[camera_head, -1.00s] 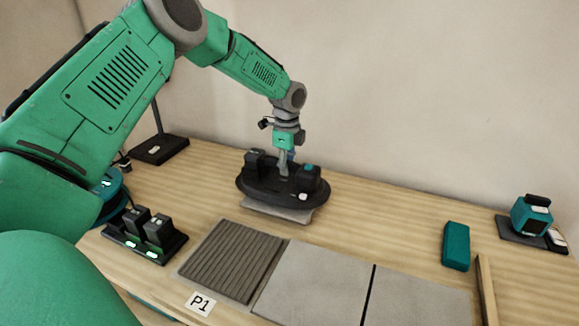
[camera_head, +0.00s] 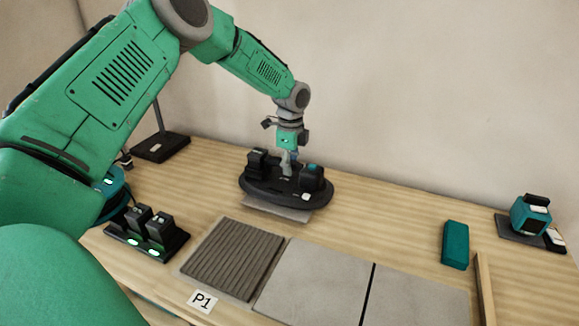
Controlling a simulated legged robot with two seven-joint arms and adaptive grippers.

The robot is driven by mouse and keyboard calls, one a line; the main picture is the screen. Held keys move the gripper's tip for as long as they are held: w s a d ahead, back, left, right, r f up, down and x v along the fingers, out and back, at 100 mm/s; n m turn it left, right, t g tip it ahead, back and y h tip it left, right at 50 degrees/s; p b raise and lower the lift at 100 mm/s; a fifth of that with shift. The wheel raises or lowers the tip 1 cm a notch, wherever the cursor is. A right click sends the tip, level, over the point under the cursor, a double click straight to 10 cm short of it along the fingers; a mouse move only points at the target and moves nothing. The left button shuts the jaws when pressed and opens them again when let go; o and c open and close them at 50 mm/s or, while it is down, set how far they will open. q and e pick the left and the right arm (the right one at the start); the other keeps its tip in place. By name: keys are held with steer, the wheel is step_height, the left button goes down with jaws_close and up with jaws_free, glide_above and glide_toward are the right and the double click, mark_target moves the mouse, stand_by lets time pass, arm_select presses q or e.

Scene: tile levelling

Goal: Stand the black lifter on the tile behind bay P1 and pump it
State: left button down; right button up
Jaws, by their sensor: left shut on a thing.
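The black lifter (camera_head: 270,192) is a dark oval base with two black blocks on top. It rests on a grey tile (camera_head: 276,209) behind bay P1 and covers most of that tile. Bay P1 (camera_head: 232,262) is a ridged grey-brown bed behind the P1 label (camera_head: 202,301). My left gripper (camera_head: 288,168) points down at the middle of the lifter and is shut on its handle, which the fingers partly hide. My right gripper is not in view.
Two grey tiles (camera_head: 314,281) lie right of the bay, with a dark gap between them. A charger with two batteries (camera_head: 146,235) stands at left. A teal block (camera_head: 455,245), a wooden strip (camera_head: 485,290) and a teal tool (camera_head: 530,216) are at right.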

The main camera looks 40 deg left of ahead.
arm_select(q)
steer(key=shift+w+d+r, duration=0.1)
steer(key=shift+d+r, duration=0.2)
steer(key=shift+d, duration=0.2)
steer(key=shift+d+r, duration=0.25)
steer(key=shift+d, duration=0.2)
steer(key=shift+a+f, duration=0.25)
steer(key=shift+a, duration=0.25)
steer(key=shift+a+f, duration=0.25)
steer(key=shift+a, duration=0.25)
steer(key=shift+d+p, duration=0.3)
steer(key=shift+d, duration=0.05)
steer(key=shift+a+f, duration=0.25)
steer(key=shift+a, duration=0.3)
steer(key=shift+d+r+p, duration=0.35)
steer(key=shift+d, duration=0.55)
steer(key=shift+f, duration=0.1)
steer(key=shift+a, duration=0.15)
steer(key=shift+a+f, duration=0.1)
steer(key=shift+a, duration=0.05)
